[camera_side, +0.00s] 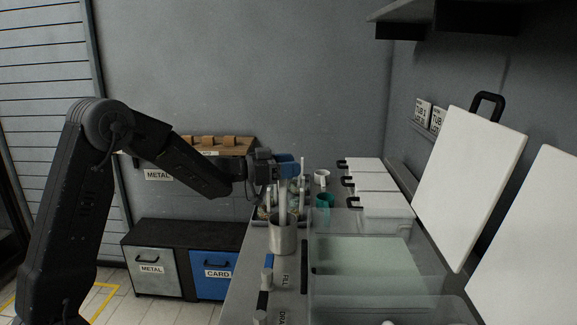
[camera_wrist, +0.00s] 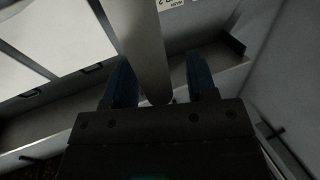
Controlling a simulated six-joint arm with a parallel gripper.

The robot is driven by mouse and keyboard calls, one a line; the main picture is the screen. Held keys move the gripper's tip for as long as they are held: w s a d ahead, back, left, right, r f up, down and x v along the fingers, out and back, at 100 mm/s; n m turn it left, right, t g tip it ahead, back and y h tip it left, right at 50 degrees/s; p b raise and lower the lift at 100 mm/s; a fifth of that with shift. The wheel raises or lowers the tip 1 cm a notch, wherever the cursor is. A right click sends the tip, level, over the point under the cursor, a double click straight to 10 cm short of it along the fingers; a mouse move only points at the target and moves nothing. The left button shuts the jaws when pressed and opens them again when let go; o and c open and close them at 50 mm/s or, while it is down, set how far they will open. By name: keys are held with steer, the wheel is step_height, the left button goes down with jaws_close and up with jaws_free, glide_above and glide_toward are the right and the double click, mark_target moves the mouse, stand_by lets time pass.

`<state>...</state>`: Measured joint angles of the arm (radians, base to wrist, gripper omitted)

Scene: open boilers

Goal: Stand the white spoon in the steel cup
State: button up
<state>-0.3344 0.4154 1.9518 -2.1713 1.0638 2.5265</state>
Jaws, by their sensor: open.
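The steel cup (camera_side: 282,240) stands on the counter in the side view. The white spoon (camera_side: 283,208) is upright, its lower part inside the cup and hidden by the wall. My gripper (camera_side: 288,165), with blue fingers, is above the cup at the spoon's upper end. In the wrist view the spoon (camera_wrist: 146,50) is a long pale shape running between the two fingers of my gripper (camera_wrist: 160,85). The fingers stand apart, open, with the spoon's end between them.
Behind the cup are a dark tray (camera_side: 262,217) with several pale upright things, a teal cup (camera_side: 325,201) and a white mug (camera_side: 322,177). Clear open tanks (camera_side: 365,250) stand to the right, with a raised white lid (camera_side: 468,185). White-lidded boxes (camera_side: 385,205) lie behind.

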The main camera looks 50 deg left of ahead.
steer(key=v, duration=1.3)
steer(key=shift+s+a, duration=0.2)
steer(key=shift+s, duration=0.15)
steer(key=shift+d, duration=0.1)
steer(key=s+d+g+h, duration=0.1)
steer(key=s+d+g, duration=0.35)
steer(key=d, duration=0.45)
steer(key=s+d+g+h, duration=0.1)
steer(key=s+d+g, duration=0.35)
steer(key=d, duration=0.55)
steer(key=s+f+n+y, duration=0.1)
steer(key=s+n+y, duration=0.1)
steer(key=s+y, duration=0.3)
steer(key=s+f+n+g+y, duration=0.1)
steer(key=s+n+y, duration=0.2)
steer(key=s+y, duration=0.2)
steer(key=s, duration=0.3)
steer(key=shift+d+f, duration=0.4)
